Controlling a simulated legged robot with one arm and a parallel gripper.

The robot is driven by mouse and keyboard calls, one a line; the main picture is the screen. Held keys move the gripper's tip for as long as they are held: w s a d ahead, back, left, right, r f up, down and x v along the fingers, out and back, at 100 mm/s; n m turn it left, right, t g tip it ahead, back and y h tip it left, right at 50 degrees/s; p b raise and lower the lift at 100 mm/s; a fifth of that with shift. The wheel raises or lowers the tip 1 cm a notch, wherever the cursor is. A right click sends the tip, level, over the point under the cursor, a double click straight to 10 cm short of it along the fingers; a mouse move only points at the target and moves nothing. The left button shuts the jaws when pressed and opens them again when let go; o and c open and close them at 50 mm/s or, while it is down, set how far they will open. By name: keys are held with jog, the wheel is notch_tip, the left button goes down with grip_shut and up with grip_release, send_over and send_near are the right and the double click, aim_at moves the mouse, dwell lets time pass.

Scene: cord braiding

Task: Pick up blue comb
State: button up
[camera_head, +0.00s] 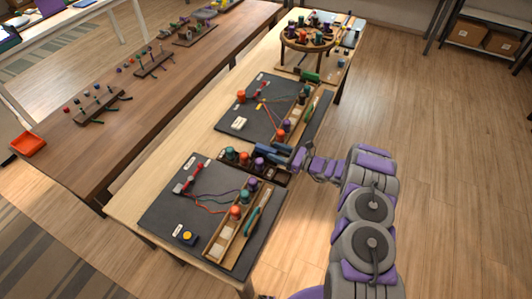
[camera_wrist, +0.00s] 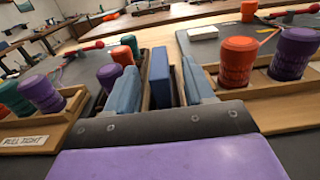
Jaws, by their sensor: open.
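The blue comb (camera_wrist: 160,78) shows in the wrist view as an upright dark blue slab. It stands in a slot of a dark wooden holder between the two boards. My gripper (camera_wrist: 161,88) is open, with one lighter blue finger on each side of the comb. A gap shows between the comb and each finger. In the head view my gripper (camera_head: 272,154) is low over the holder (camera_head: 272,176) between the two dark boards. There the comb is hard to tell apart from my blue fingers.
The near board (camera_head: 160,215) has red and blue cords, a red clamp and a tray of bobbins. The far board (camera_head: 228,122) has a similar tray. Several bobbins (camera_head: 231,154) stand left of my gripper. A round bobbin stand (camera_head: 308,46) is at the table's far end.

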aim_at(266, 148)
jog(key=x, duration=0.3)
jog(key=b+x, duration=0.1)
jog(key=shift+a+f, duration=0.2)
jog(key=shift+f, duration=0.15)
jog(key=shift+w+a, duration=0.15)
jog(key=shift+a, duration=0.15)
jog(key=shift+r, duration=0.1)
grip_shut()
